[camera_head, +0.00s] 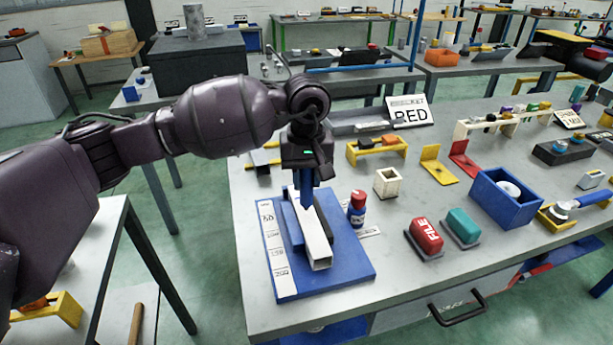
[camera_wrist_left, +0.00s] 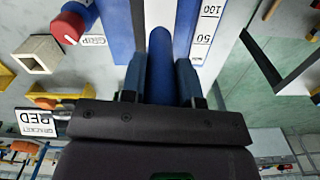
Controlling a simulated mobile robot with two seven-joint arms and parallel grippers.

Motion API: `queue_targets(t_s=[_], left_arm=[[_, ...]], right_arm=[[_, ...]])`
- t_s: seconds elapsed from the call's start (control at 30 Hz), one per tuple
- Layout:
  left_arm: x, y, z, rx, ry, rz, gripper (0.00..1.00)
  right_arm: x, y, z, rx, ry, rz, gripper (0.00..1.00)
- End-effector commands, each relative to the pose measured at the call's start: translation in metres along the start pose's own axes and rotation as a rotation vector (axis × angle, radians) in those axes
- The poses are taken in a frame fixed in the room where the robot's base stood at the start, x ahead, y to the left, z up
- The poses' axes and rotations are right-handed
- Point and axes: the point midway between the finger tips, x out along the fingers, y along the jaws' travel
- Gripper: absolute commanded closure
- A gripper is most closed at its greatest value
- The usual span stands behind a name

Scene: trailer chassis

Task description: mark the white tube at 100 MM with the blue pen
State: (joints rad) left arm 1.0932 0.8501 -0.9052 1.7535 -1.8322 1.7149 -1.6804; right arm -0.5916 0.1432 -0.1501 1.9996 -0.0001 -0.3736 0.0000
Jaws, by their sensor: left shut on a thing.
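The white square tube (camera_head: 318,248) lies in a blue fixture (camera_head: 350,275) on the grey bench, its open end facing me. A white scale strip (camera_head: 279,262) runs along its left side; the wrist view shows 50 and 100 on the strip (camera_wrist_left: 205,30). My left gripper (camera_head: 306,170) is shut on the blue pen (camera_head: 307,196), which points down over the far part of the tube. The pen (camera_wrist_left: 160,65) also shows between the fingers in the left wrist view. I cannot tell whether its tip touches the tube, and I see no mark. My right gripper is out of view.
A red-capped blue bottle (camera_head: 357,210) stands close right of the fixture. A small whitish square holder (camera_head: 387,183), a red FILE block (camera_head: 426,236), a teal block (camera_head: 462,227) and a blue bin (camera_head: 503,198) stand farther right. The bench front is mostly clear.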

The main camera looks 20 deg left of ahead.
Motion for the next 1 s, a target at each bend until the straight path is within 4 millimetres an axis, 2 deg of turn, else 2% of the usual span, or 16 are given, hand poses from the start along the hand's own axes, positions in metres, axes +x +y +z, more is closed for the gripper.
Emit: queue_targets(t_s=[1.0], left_arm=[[0.0056, 0.0003, -0.0001, 0.000, 0.001, 0.000, 0.95]], right_arm=[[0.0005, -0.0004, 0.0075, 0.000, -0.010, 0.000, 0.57]])
